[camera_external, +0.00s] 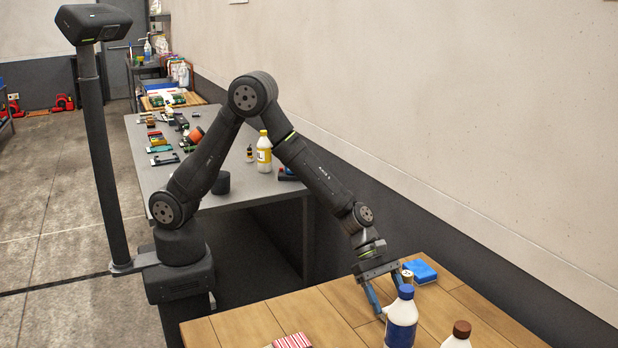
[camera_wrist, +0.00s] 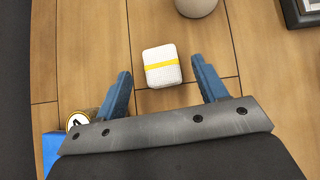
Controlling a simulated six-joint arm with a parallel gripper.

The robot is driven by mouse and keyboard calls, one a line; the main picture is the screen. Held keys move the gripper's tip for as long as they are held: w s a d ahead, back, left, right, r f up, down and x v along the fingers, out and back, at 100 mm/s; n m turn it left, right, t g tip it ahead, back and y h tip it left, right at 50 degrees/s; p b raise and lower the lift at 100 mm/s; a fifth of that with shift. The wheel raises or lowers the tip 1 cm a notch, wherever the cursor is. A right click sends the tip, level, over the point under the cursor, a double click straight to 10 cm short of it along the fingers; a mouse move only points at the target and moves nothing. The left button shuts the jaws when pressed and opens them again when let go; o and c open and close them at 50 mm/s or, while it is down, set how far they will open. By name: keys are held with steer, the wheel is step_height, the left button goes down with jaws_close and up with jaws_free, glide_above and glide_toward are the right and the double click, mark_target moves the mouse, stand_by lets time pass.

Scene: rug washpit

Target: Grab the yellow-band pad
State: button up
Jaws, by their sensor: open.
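The yellow-band pad (camera_wrist: 164,74) is a small white, textured block with a yellow stripe across it. It lies on the wooden table, seen between and slightly beyond my fingertips in the wrist view. My gripper (camera_wrist: 160,66) is open, with one blue finger on either side of the pad and visible gaps to both. In the external view my gripper (camera_external: 386,294) points down at the table, partly behind a blue-capped bottle. That bottle hides most of the pad's spot there.
The blue-capped bottle (camera_external: 402,322) stands close to my gripper. A brown-capped bottle (camera_external: 458,338) is nearer the camera. A red-striped item (camera_external: 291,341) lies at the front edge.

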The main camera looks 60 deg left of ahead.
steer(key=shift+x, duration=1.85)
steer(key=c, duration=1)
steer(key=shift+c, duration=0.2)
